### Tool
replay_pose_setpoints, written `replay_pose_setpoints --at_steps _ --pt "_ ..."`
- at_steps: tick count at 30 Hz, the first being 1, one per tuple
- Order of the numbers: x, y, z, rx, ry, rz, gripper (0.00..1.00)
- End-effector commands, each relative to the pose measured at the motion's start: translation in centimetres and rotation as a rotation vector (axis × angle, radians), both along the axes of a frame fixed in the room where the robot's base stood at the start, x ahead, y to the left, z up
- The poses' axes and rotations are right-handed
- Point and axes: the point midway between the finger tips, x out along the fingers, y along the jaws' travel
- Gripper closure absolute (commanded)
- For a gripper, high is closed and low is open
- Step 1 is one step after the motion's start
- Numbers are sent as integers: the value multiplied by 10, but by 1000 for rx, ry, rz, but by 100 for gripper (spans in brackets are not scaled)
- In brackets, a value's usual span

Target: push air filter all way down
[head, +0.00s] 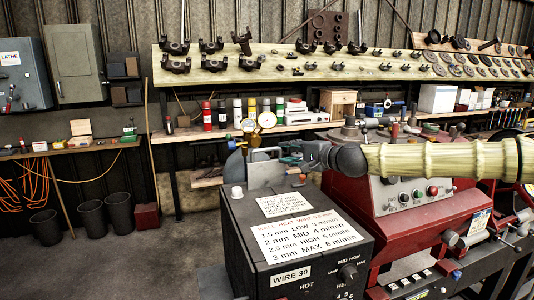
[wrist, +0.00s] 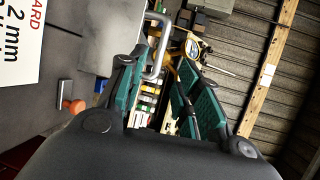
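I cannot surely pick out an air filter in either view. Round brass-rimmed gauges (head: 267,120) stand on a fitting behind the black welder box, and a pale gauge (wrist: 192,48) shows beyond the fingers in the wrist view. My gripper (head: 287,150) is above the box, to the right of the gauges and a grey metal plate (head: 264,171). In the wrist view my gripper (wrist: 163,62) has its teal-padded fingers apart with nothing clearly held between them. A bent grey handle (wrist: 158,42) shows near the left fingertip; contact cannot be told.
A red machine (head: 420,220) stands close on the right. Behind is a shelf (head: 215,133) with bottles and cans. Open floor lies at the left front.

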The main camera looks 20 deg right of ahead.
Motion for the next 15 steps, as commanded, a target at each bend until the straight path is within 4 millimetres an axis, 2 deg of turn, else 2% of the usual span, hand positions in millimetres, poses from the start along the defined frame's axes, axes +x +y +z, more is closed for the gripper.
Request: replay_pose_setpoints --at_steps 15 --pt "40 21 -8 -1 1 3 66"
